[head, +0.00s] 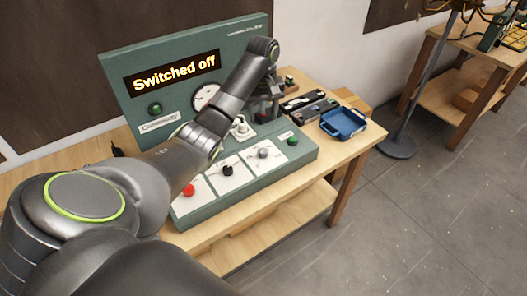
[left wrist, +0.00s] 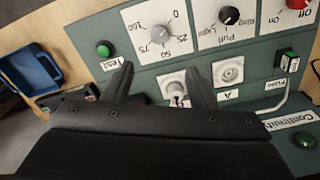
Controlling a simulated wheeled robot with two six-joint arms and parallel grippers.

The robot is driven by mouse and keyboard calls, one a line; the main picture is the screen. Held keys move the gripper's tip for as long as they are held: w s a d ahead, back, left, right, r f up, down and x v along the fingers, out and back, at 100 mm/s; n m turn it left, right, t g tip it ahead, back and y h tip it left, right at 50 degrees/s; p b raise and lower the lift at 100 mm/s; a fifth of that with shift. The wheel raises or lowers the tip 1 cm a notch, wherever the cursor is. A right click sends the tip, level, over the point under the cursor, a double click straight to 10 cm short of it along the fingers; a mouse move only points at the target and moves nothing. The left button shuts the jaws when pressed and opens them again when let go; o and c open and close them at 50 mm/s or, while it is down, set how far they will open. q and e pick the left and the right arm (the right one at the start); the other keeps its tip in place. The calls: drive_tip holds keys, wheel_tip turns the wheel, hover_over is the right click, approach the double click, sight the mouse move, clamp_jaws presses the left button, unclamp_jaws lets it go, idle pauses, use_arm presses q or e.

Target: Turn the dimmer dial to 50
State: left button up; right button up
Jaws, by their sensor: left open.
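The dimmer dial (head: 263,153) is a silver knob on a white plate on the sloped green panel. In the left wrist view the dial (left wrist: 160,35) has marks including 0, 25, 50 and 75 around it; its pointer direction is too small to tell. My left gripper (left wrist: 158,70) is open and empty, its fingertips apart from the dial, which lies beyond them. In the head view the left gripper (head: 264,108) is above the back right of the panel, partly hidden by its arm. My right gripper is not in view.
A black knob (left wrist: 228,15), red knob (head: 188,189) and green test button (left wrist: 104,49) flank the dial. A white socket plate (left wrist: 174,86) lies between my fingers in the wrist view. The display (head: 172,73) reads "Switched off". A blue tray (head: 343,123) stands right.

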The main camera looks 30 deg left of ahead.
use_arm(q)
drive_tip(key=b, duration=0.7)
hover_over(264, 151)
wheel_tip(264, 151, down, 8)
drive_tip(key=shift+s+r, duration=0.15)
drive_tip(key=shift+r, duration=0.05)
wheel_tip(264, 151, down, 7)
drive_tip(key=shift+r+p, duration=0.1)
drive_tip(key=shift+p, duration=0.8)
drive_tip(key=shift+f, duration=0.85)
drive_tip(key=c, duration=1)
